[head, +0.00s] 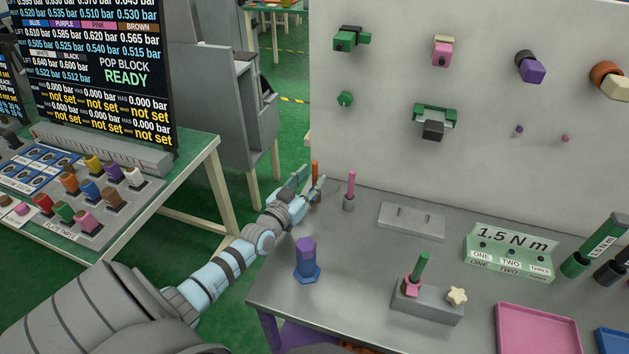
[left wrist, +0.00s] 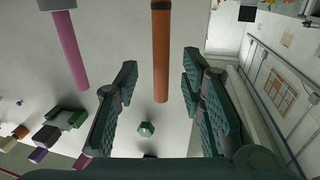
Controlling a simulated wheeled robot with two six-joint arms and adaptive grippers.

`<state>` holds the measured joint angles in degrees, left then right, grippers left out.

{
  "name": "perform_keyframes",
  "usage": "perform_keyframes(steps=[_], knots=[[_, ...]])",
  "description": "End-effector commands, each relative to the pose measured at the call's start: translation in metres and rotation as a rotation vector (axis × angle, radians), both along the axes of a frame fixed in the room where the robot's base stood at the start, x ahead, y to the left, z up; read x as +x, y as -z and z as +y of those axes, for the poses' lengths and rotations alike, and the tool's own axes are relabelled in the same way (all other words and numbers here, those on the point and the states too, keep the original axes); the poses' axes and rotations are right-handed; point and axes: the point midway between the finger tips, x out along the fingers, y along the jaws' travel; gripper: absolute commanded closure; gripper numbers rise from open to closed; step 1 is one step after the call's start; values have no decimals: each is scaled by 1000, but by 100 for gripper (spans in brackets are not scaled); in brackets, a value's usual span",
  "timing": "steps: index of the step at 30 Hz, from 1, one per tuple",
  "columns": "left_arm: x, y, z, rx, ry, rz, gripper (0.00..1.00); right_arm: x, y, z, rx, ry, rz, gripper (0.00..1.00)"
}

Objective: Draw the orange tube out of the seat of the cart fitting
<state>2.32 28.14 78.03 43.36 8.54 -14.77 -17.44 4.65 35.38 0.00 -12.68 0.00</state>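The orange tube (head: 315,168) stands upright at the table's back left edge in the head view; my gripper hides its lower part. In the left wrist view the orange tube (left wrist: 161,55) hangs from the top of the picture, and a dark edge of its seat (left wrist: 161,4) shows there. My left gripper (head: 309,181) is open beside the tube. In its wrist view the open fingers (left wrist: 160,90) stand left and right of the tube's line, with clear gaps on both sides. I cannot tell how deep the tube lies between them. My right gripper is not in view.
A pink tube (head: 351,184) stands in a grey seat (head: 348,203) just right of the orange one. A purple hexagonal piece (head: 306,257) stands near the table's left edge. A grey plate (head: 411,221) lies farther right. A pale panel (head: 400,150) with fittings rises behind.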

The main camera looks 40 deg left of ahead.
Motion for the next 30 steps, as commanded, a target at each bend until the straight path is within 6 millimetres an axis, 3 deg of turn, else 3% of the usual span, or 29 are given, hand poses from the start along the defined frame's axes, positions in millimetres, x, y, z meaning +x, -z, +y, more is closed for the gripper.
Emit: perform_keyframes(steps=[1, 6, 14, 21, 23, 24, 26, 30], knots=[[10, 6, 2, -1, -1, -3, 64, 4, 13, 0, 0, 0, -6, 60], [28, 3, 5, -1, -2, 0, 64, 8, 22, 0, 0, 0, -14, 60], [29, 0, 6, 0, -2, 0, 64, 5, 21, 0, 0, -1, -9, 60], [29, 0, 6, 0, -2, 0, 100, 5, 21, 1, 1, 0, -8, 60], [29, 0, 6, 0, -2, 0, 100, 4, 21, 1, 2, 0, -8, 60], [29, 0, 6, 0, -2, 1, 90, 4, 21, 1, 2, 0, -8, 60], [29, 0, 6, 0, -2, 0, 100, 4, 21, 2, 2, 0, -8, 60], [29, 0, 6, 0, -2, 1, 100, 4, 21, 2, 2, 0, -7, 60]])
